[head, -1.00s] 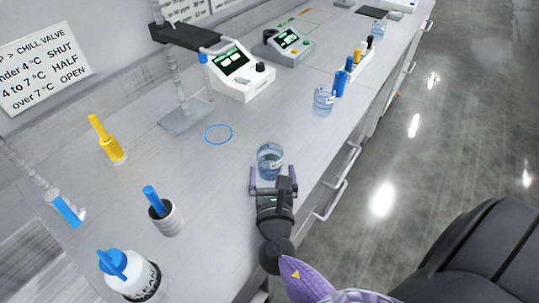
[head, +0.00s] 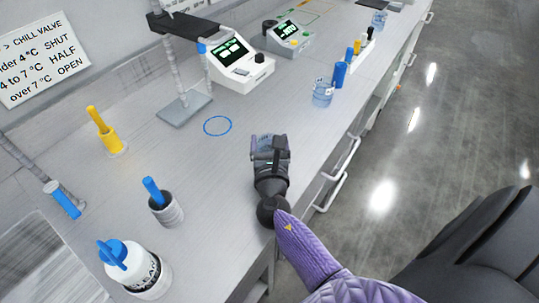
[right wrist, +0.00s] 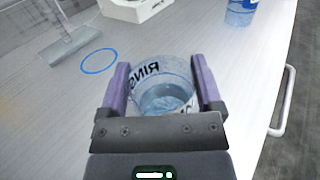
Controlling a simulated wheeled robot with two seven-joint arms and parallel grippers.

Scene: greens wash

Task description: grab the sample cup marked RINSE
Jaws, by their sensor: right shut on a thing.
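The sample cup marked RINSE (right wrist: 162,95) is a clear, bluish cup with liquid in it, upright in the right wrist view. Its lettering shows mirrored through the wall. In the head view the cup (head: 262,141) is mostly hidden behind my right gripper (head: 268,147). In the right wrist view my right gripper (right wrist: 165,88) has one purple finger on each side of the cup and is shut on it. I cannot tell whether the cup touches the bench. My left gripper is not in view.
A blue ring (head: 217,126) is marked on the bench left of the cup. Another clear cup (head: 323,92) stands farther back near the edge. A white bottle with a blue top (head: 134,268) and a grey holder (head: 166,208) stand at front left. Bench between is clear.

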